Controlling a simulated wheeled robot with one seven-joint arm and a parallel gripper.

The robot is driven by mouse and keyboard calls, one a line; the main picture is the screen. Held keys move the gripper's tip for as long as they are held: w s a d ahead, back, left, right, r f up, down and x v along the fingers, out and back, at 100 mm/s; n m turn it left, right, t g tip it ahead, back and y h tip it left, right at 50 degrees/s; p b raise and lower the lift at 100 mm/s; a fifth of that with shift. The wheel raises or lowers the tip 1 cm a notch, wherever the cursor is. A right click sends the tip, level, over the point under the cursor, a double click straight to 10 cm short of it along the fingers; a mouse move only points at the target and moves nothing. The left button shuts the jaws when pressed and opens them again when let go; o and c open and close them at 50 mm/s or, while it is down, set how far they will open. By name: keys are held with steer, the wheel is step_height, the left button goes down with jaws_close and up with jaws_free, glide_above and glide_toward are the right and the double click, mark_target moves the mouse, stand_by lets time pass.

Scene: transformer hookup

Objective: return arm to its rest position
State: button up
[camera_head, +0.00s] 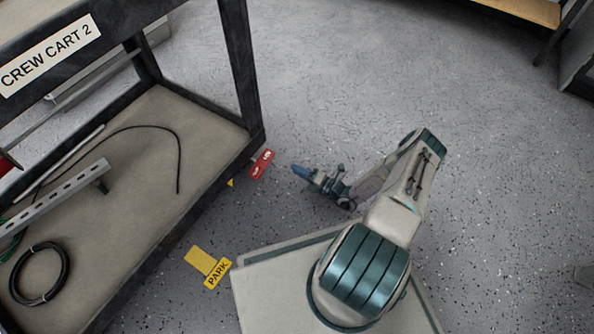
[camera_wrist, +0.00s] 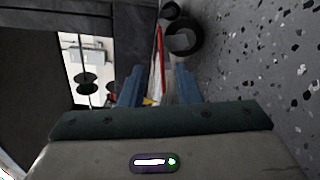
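My arm rises from my pale base in the head view and bends at the elbow over the floor. My gripper (camera_head: 300,171) is at the left of the arm, with blue fingers toward the cart. It is just right of the cart's near corner, apart from the red piece there. In the wrist view the two blue fingers of my gripper (camera_wrist: 158,88) stand apart with a gap between them. I see nothing held between them. Red and yellow parts show beyond the gap.
The crew cart (camera_head: 215,160) fills the left, with a black cable coil (camera_head: 40,298) and a perforated rail (camera_head: 55,196) on its lower shelf. A red piece (camera_head: 262,163) is at its corner. A yellow PARK marker (camera_head: 217,273) is beside my base. Floor at right is clear.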

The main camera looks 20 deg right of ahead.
stand_by(0.3)
steer(key=s+a+r+n+g+p, duration=0.15)
steer(key=r+n+g+p, duration=0.55)
steer(key=r, duration=0.8)
steer(key=s+a+r+n+g+p, duration=0.15)
steer(key=r+n+p, duration=0.6)
steer(key=r, duration=0.75)
steer(key=s+a+r+n+g+p, duration=0.1)
steer(key=a+r+n+g+p, duration=0.2)
steer(key=r+n+g+p, duration=0.85)
steer(key=s+r+n+t+h+p, duration=0.3)
steer(key=s+r+n+h+p, duration=0.1)
steer(key=r, duration=1.2)
steer(key=s+r+n+t+h+p, duration=0.3)
steer(key=s+r+n+p, duration=0.4)
steer(key=r, duration=1)
steer(key=s+d+r+n+t+h+p, duration=0.1)
steer(key=s+r+n+t+h+p, duration=0.2)
steer(key=r, duration=1.3)
steer(key=s+n+h+p, duration=0.1)
steer(key=s+n+p, duration=0.1)
steer(key=s+n, duration=0.1)
steer(key=shift+s+r+h, duration=0.15)
steer(key=shift+s+h, duration=0.15)
steer(key=shift+s, duration=0.55)
steer(key=shift+a, duration=0.1)
